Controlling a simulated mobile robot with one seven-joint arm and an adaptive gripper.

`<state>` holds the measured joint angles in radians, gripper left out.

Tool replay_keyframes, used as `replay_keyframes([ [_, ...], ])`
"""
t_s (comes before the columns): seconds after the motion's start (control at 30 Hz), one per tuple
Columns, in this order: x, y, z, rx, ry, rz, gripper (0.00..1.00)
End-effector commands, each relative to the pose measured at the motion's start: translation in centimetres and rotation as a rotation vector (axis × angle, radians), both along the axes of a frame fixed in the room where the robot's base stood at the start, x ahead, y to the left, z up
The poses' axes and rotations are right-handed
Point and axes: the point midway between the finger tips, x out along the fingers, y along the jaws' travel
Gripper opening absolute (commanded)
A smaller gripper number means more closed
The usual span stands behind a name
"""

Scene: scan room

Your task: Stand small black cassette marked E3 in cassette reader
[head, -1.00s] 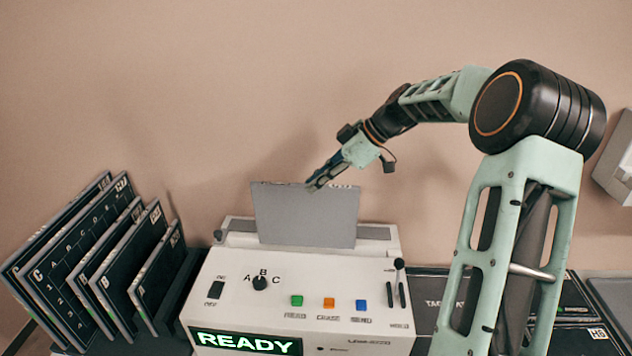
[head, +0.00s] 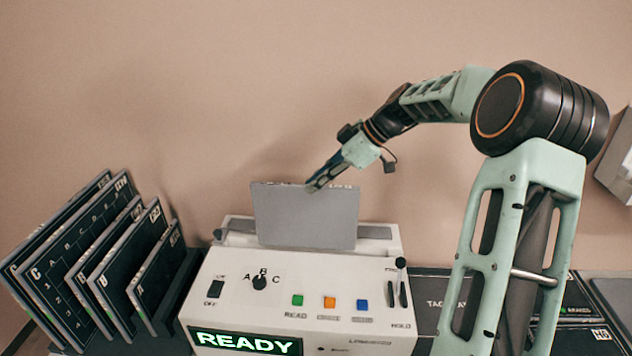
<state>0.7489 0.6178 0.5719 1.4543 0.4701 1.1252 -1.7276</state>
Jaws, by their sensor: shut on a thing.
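A flat cassette (head: 305,218) stands upright at the top slot of the white cassette reader (head: 215,285). Its plain grey face is toward me, and its lower edge is hidden in or behind the reader's top. I cannot read an E3 mark on it; only small blurred marks show along its top edge. My gripper (head: 318,185) is shut on the cassette's top edge, right of its middle, reaching in from the upper right. The reader's green display shows READY.
Several black cassettes (head: 75,255) lean in a rack (head: 180,300) left of the reader. Dark flat cases (head: 440,300) lie on the right. The reader's front has a dial (head: 260,283), coloured buttons (head: 329,302) and levers (head: 402,285). The wall behind is bare.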

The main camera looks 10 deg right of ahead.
Motion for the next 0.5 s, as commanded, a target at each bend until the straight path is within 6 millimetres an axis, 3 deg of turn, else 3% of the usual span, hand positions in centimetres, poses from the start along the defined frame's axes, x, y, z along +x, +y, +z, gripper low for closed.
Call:
replay_keyframes([
  [0.5, 0.0, 0.0, -1.8, 0.001, -0.002, 0.000, 0.00],
])
